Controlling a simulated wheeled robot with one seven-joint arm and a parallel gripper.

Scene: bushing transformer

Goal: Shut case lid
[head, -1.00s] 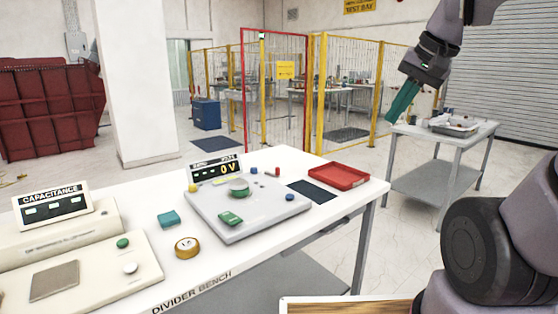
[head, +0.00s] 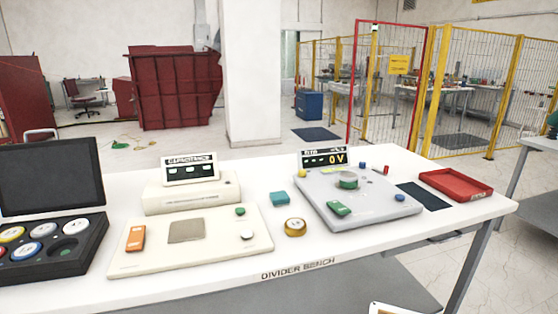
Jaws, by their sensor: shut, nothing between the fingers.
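The black case (head: 84,262) stands at the left end of the bench, cut off by the picture's left edge. Its lid (head: 52,176) is up, standing nearly upright at the back of the case. Several round discs with coloured rims sit in the case's recesses, and one recess (head: 68,248) looks empty with a green bottom.
The white divider bench (head: 340,255) holds a capacitance meter (head: 190,225), a teal block (head: 280,198), a yellow roll (head: 295,227), a grey volt-readout unit (head: 380,208) and a red tray (head: 456,186). A yellow-framed fence (head: 470,95) stands behind. Floor shows beyond the bench.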

